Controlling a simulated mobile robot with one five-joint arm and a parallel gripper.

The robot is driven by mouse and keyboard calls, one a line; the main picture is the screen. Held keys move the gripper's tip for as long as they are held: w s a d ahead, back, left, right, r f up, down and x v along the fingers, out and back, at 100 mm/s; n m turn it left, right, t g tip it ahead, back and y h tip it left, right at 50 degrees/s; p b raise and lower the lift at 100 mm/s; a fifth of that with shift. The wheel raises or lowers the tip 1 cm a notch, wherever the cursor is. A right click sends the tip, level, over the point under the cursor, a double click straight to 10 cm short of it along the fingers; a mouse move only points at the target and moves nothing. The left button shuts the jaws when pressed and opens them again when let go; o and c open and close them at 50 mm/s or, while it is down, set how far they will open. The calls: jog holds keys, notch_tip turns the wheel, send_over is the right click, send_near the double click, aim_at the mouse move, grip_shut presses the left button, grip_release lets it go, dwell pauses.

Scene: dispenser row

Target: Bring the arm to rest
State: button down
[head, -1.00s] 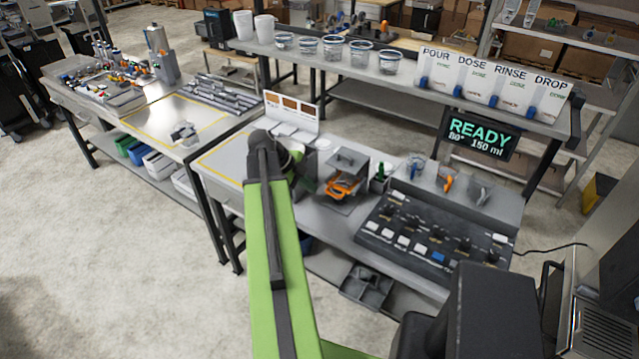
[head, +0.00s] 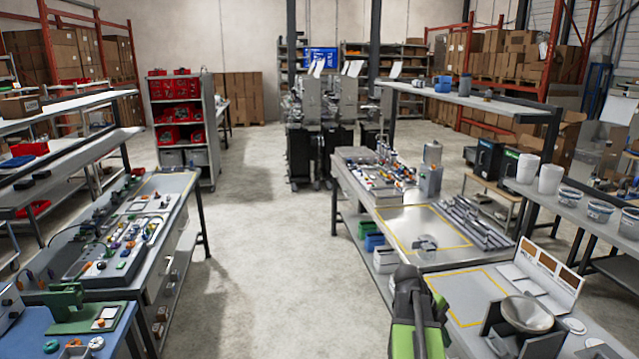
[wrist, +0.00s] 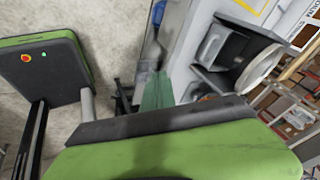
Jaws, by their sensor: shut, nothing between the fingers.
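My green arm with its dark joint shows at the bottom right of centre in the head view, seen foreshortened beside the bench. My gripper (wrist: 157,92) shows in the wrist view as narrow green fingers close together, shut and empty. In the head view the fingers cannot be made out behind the arm. A broad green arm link fills the bottom of the wrist view.
A right-hand bench (head: 465,300) holds a metal bowl (head: 527,313) in a dark stand, close right of my arm. A left bench (head: 165,210) carries small parts. A green press (head: 68,303) stands at lower left. The floor aisle (head: 275,250) between is clear.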

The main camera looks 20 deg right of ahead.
jog(key=w+a+f+n+t+y+b, duration=0.15)
jog(key=w+a+n, duration=0.25)
jog(key=a, duration=0.5)
jog(key=w+a+f+n+t+b, duration=0.1)
jog(key=w+a+f+n, duration=0.25)
jog(key=a, duration=0.55)
jog(key=w+a+f+n+t+b, duration=0.15)
jog(key=w+a+n, duration=0.3)
jog(key=a, duration=0.55)
jog(key=s+a+f+n+y, duration=0.1)
jog(key=a+n+y, duration=0.3)
jog(key=a+n, duration=1.3)
jog(key=f+n, duration=0.1)
jog(key=n, duration=0.3)
jog(key=shift+f+n+g, duration=0.15)
jog(key=shift+n+g, duration=0.15)
jog(key=shift+d, duration=0.15)
